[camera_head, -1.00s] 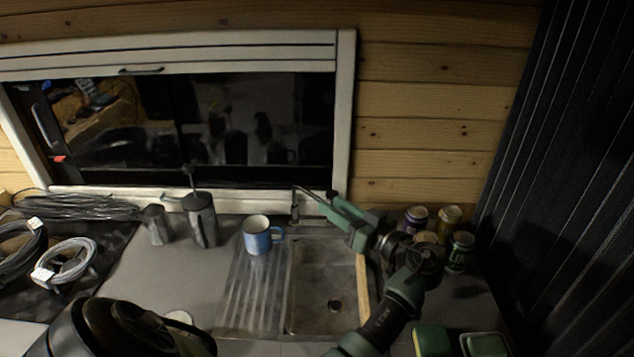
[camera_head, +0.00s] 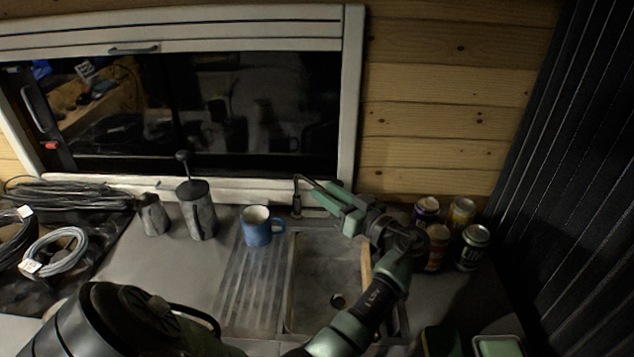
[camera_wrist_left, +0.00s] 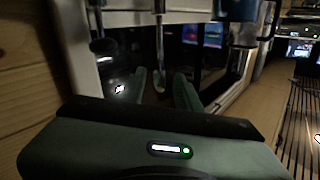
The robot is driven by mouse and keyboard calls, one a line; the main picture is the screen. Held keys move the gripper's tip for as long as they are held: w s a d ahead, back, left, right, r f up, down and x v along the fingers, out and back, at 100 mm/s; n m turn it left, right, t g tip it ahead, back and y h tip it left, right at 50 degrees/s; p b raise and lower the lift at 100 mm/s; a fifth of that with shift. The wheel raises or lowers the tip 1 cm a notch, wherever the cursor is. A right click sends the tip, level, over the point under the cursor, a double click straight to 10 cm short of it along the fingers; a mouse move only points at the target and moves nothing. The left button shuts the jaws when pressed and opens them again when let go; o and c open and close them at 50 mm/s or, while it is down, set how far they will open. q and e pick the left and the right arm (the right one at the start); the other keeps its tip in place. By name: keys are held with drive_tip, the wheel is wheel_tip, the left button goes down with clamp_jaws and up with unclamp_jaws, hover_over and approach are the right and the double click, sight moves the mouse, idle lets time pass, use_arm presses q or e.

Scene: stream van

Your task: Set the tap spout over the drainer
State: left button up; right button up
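The tap (camera_head: 297,205) stands behind the sink, under the window frame. Its thin spout (camera_head: 308,183) points right, over the back of the sink basin (camera_head: 327,275) rather than over the drainer. The ribbed drainer (camera_head: 250,295) lies left of the basin. My left gripper (camera_head: 322,195) is at the outer end of the spout. In the left wrist view its two fingers (camera_wrist_left: 163,90) stand apart, with the thin spout (camera_wrist_left: 159,45) showing in the gap between them. Contact cannot be told. My right gripper is not in view.
A blue mug (camera_head: 257,231) stands at the drainer's back, close to the tap. A grey press pot (camera_head: 198,212) and a grey jug (camera_head: 153,215) stand farther left. Several cans (camera_head: 472,247) stand right of my left arm. A wooden strip (camera_head: 366,272) lies along the basin's right side.

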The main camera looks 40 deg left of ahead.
sight(317, 185)
use_arm(q)
drive_tip(key=a+p, duration=0.1)
drive_tip(key=a, duration=0.3)
drive_tip(key=shift+w, duration=0.2)
clamp_jaws()
idle(1.2)
